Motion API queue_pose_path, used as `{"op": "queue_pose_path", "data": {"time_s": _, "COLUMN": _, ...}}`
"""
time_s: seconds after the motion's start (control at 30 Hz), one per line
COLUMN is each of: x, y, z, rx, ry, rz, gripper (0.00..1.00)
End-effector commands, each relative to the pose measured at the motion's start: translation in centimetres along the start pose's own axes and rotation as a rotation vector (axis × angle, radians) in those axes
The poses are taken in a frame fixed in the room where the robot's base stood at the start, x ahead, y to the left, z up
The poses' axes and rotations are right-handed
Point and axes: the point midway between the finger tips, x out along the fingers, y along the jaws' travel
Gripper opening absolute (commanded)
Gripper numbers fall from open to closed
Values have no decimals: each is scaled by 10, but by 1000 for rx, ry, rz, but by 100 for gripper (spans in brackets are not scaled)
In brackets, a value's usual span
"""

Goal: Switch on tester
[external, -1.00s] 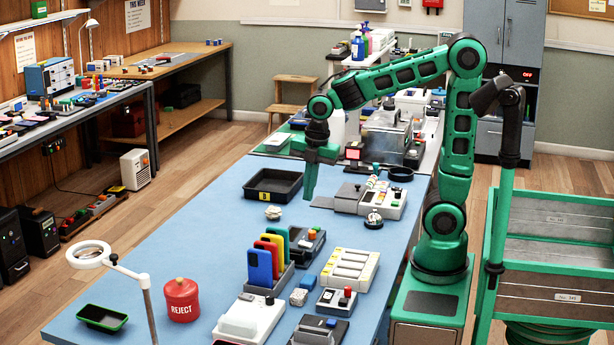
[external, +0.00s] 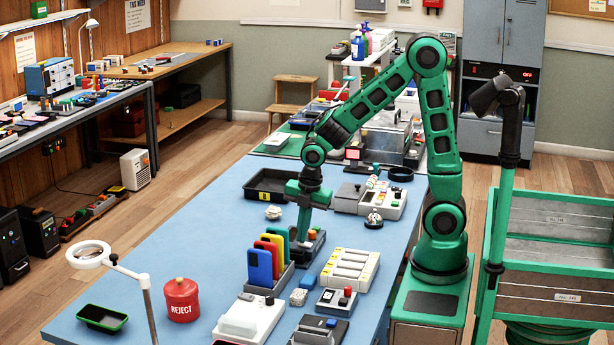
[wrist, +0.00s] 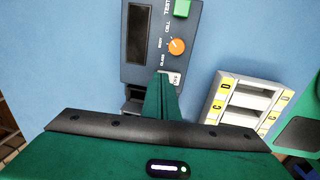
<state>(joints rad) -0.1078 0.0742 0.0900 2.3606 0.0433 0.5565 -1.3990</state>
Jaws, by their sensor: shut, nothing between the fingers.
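The tester (external: 315,245) is a dark grey box on the blue table, just behind the row of upright phones. The wrist view shows the tester (wrist: 137,62) with a dark screen, an orange knob (wrist: 176,46), a green button (wrist: 182,8) and a small white label. My gripper (wrist: 165,76) is shut and empty, its fingertips over the tester's near end beside the label. In the external view my gripper (external: 303,238) points down at the tester. I cannot tell whether the fingertips touch it. They hide part of that end.
Coloured phones (external: 260,265) stand in a rack close in front of the tester. A cream slotted tray (external: 348,268) lies to its right, and a black tray (external: 270,183) lies behind. The table's left side is mostly clear around the red reject jar (external: 181,300).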

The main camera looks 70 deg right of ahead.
Motion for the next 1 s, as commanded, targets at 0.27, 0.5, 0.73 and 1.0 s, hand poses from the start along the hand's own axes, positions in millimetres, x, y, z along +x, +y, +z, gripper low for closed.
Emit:
{"op": "queue_pose_path", "data": {"time_s": 0.27, "x": 2, "y": 0, "z": 0, "rx": 0, "ry": 0, "rz": -1, "gripper": 0}}
{"op": "queue_pose_path", "data": {"time_s": 0.5, "x": 6, "y": 1, "z": 0, "rx": 1, "ry": 0, "rz": -36, "gripper": 0}}
{"op": "queue_pose_path", "data": {"time_s": 0.73, "x": 6, "y": 0, "z": 0, "rx": 0, "ry": 0, "rz": -41, "gripper": 0}}
{"op": "queue_pose_path", "data": {"time_s": 1.0, "x": 5, "y": -8, "z": 0, "rx": -1, "ry": 0, "rz": -45, "gripper": 0}}
